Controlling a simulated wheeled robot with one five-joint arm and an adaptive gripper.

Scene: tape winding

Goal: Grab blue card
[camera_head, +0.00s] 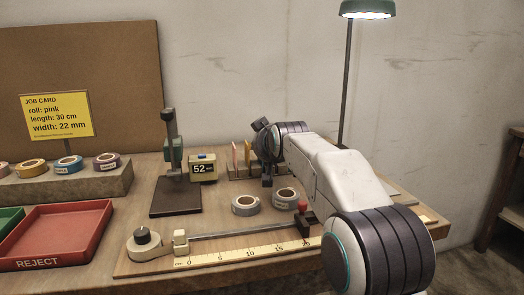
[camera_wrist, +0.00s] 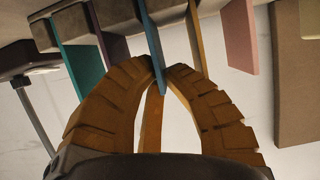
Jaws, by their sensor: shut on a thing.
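In the wrist view, my gripper (camera_wrist: 162,76) is shut on the blue card (camera_wrist: 151,35), a thin upright slab between the two curved fingertips. The card's upper end reaches the grey-brown rack (camera_wrist: 118,14). An orange strip (camera_wrist: 151,125) shows between the fingers below the blue card; I cannot tell what it belongs to. In the head view, my gripper (camera_head: 266,165) is at the card rack (camera_head: 238,172) at the back of the bench, and my arm and gripper hide the blue card.
In the wrist view, a teal card (camera_wrist: 78,58) and a purple card (camera_wrist: 108,32) stand left of the blue one. An orange card (camera_wrist: 194,38) and a pink card (camera_wrist: 240,38) stand close on the right. Tape rolls (camera_head: 245,205) and a red tray (camera_head: 62,230) are on the bench.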

